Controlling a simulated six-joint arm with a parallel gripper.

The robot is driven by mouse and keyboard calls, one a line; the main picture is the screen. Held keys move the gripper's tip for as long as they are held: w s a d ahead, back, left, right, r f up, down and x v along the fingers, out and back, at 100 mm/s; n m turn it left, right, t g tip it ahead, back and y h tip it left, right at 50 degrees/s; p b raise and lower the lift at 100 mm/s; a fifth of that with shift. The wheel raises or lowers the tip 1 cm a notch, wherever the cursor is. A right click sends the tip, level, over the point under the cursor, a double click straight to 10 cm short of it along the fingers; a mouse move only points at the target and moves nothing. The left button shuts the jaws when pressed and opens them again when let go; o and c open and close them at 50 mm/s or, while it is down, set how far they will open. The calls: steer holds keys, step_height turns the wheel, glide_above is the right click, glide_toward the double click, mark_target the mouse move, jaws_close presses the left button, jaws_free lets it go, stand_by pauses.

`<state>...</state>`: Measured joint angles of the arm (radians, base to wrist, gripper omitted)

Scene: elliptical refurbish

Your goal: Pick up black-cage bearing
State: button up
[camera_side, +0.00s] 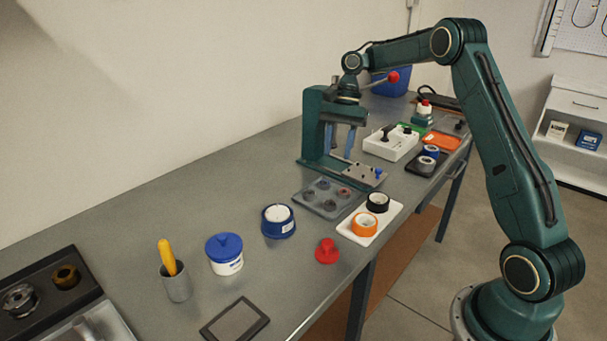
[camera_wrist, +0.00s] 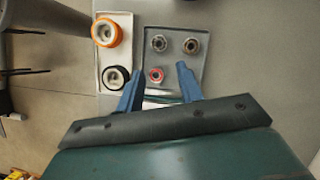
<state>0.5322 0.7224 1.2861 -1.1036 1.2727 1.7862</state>
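Small ring-shaped bearings sit in a grey tray (camera_side: 312,207), which also shows in the wrist view (camera_wrist: 175,34). The wrist view shows two dark-centred bearings (camera_wrist: 159,43) (camera_wrist: 192,46) and a red-ringed bearing (camera_wrist: 156,75). I cannot tell which has the black cage. In the side view, several bearings (camera_side: 330,205) show in this tray, so one is probably hidden by my gripper in the wrist view. My gripper (camera_wrist: 157,68), with blue fingers, is open and empty. It is above the tray, its fingertips framing the red-ringed bearing in the picture. It also shows beside the press in the side view (camera_side: 340,150).
A white tray (camera_side: 349,237) beside the grey tray holds a black ring (camera_side: 377,202) and an orange ring (camera_side: 364,224). A green press (camera_side: 312,125) stands close to my gripper. A blue tub (camera_side: 278,222) and a red part (camera_side: 327,250) stand nearer the camera.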

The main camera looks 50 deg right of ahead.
glide_above(330, 203)
steer(key=d, duration=0.2)
steer(key=shift+w+d+f, duration=0.1)
steer(key=shift+w+f, duration=0.05)
steer(key=shift+f, duration=1.05)
steer(key=shift+w+d+f, duration=0.1)
steer(key=shift+w+f, duration=0.05)
steer(key=shift+f, duration=1.05)
steer(key=shift+w+f, duration=0.15)
steer(key=shift+f, duration=1.05)
steer(key=shift+f, duration=0.1)
steer(key=shift+x, duration=2.5)
steer(key=shift+d, duration=0.1)
steer(key=c, duration=0.6)
